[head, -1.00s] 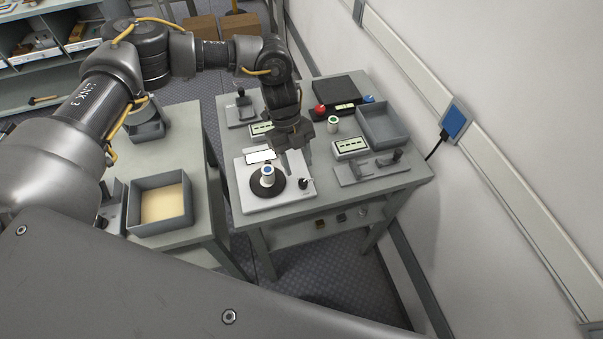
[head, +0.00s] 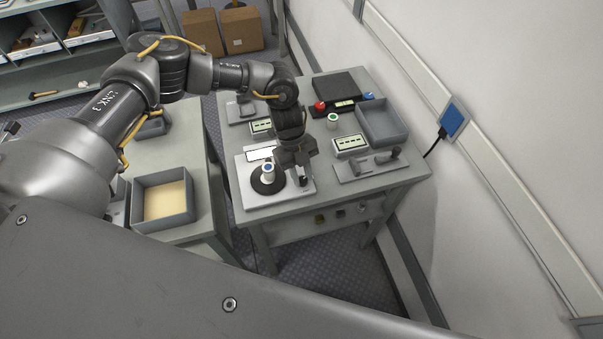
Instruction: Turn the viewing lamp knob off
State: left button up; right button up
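A pale flat plate (head: 252,201) lies at the near left of the far table, with a black round disc on it. A white cylinder with a blue top (head: 267,172) stands on the disc. The small dark knob (head: 304,181) is at the plate's right side, mostly hidden by my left gripper. My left gripper (head: 302,172) points down right over the knob, its fingertips at or beside it. Whether the fingers touch or close on the knob is too small to tell. My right gripper is out of view.
A grey tray (head: 404,137), a red button (head: 319,106), a green-topped cylinder (head: 332,121) and a grey fixture (head: 350,176) share the table. A side table at left holds a bin (head: 137,204). The wall bounds the right.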

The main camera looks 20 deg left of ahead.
pick_arm(q)
jog(key=shift+c, duration=1)
jog(key=n+p, duration=0.2)
jog(key=shift+s+a+r+n+t+h, duration=0.1)
jog(key=shift+s+r+n+t+h, duration=0.05)
jog(key=shift+n+t+h, duration=0.2)
jog(key=n+t+p, duration=0.1)
jog(key=n+p, duration=0.1)
jog(key=n+t+p, duration=0.1)
jog(key=n+p, duration=0.2)
jog(key=shift+s+h+p, duration=0.2)
jog(key=shift+h+p, duration=0.05)
jog(key=shift+p, duration=0.05)
jog(key=shift+n+t+p, duration=0.35)
jog(key=shift+n+p, duration=0.15)
jog(key=shift+n, duration=0.45)
jog(key=shift+f+n+t, duration=0.2)
jog(key=shift+n+t, duration=0.2)
jog(key=shift+n, duration=0.7)
jog(key=o, duration=1)
